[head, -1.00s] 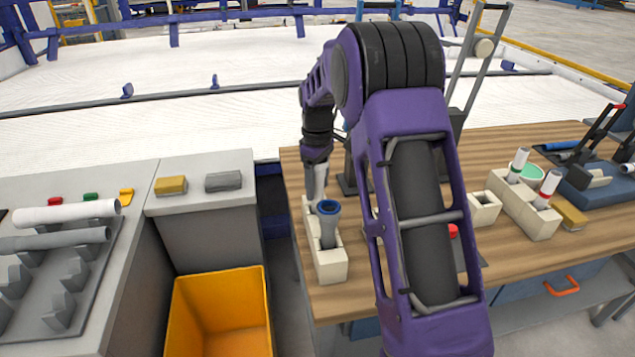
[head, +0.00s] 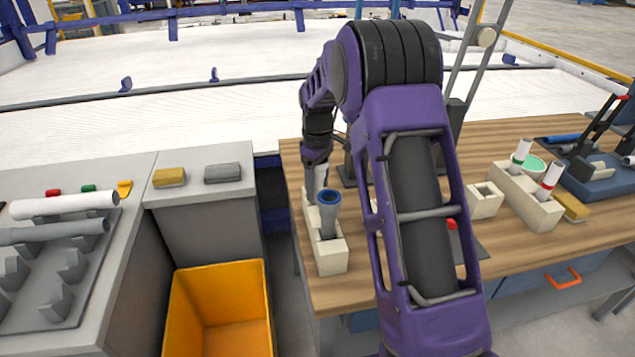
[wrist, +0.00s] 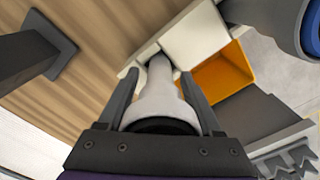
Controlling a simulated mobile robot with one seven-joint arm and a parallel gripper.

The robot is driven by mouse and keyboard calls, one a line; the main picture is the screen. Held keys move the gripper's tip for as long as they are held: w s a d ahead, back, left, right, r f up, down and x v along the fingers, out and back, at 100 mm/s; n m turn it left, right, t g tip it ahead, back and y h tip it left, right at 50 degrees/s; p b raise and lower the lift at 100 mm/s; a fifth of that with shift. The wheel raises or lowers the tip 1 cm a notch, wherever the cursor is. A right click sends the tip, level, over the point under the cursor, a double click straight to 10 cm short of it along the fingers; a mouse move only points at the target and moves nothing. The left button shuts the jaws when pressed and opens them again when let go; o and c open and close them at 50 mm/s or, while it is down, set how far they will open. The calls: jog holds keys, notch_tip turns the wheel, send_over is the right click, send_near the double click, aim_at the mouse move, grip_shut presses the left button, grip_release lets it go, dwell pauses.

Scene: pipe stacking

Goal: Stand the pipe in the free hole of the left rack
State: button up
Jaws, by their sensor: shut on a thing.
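The left rack (head: 331,262) is a cream block near the left edge of the wooden table. A grey pipe with a blue rim (head: 328,218) stands in its near part; the blue rim also shows at the right edge of the wrist view (wrist: 310,30). My gripper (head: 317,192) is over the far part of the rack. In the wrist view its fingers are shut on a whitish pipe (wrist: 160,92), which points down at the rack (wrist: 195,38). The pipe's lower end is at the rack's far part, but I cannot tell whether it is inside the hole.
A right rack (head: 525,200) holds two white pipes with coloured bands. A small cream block (head: 484,203) stands beside it. A yellow bin (head: 218,315) is on the floor at left. A grey bench (head: 200,205) bears a yellow and a grey block. White and grey pipes lie at far left.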

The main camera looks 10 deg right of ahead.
jog(key=shift+f+b, duration=0.3)
jog(key=shift+f, duration=0.35)
jog(key=o, duration=1.4)
jog(key=shift+r, duration=0.15)
notch_tip(320, 180, up, 17)
jog(key=shift+r+p, duration=0.1)
jog(key=shift+p, duration=1)
